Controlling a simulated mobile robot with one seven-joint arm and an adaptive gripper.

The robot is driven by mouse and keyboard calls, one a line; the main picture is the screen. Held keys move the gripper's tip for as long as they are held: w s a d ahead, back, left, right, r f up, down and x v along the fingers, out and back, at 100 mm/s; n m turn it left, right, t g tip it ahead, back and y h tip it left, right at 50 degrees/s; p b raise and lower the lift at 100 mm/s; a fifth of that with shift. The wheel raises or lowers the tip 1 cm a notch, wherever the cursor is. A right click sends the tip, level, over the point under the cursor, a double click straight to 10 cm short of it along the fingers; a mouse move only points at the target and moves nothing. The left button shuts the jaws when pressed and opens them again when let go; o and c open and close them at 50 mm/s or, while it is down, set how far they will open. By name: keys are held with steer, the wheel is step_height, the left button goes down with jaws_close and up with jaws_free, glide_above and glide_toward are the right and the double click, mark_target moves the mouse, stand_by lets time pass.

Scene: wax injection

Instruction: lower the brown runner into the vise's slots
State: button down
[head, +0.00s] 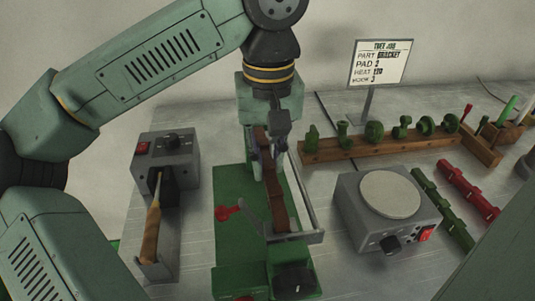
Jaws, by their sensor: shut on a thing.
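The brown runner (274,205) is a long bar running away from me over the green vise (228,185). My gripper (268,170) points down and is shut on the runner near its middle. The runner's near end lies close to the grey metal frame (307,237) at the vise's right and front. A red-knobbed lever (226,212) stands at the vise's left. The slots are hard to make out, and I cannot tell whether the runner is seated in them or just above. My gripper and wrist hide part of the runner's far end.
Left stands a grey box (178,150) with a wood-handled tool (151,232). Right is a heater with a round plate (390,194), then a green runner (441,207) and a red runner (468,190). Behind are a wooden rack (345,150) of green parts and a job sign (380,63).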

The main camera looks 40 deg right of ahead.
mark_target(269, 160)
steer(key=shift+f+b, duration=0.5)
steer(key=shift+f, duration=0.35)
steer(key=c, duration=1.4)
jaws_free()
steer(key=shift+c, duration=0.2)
steer(key=shift+r, duration=0.15)
step_height(269, 160, up, 12)
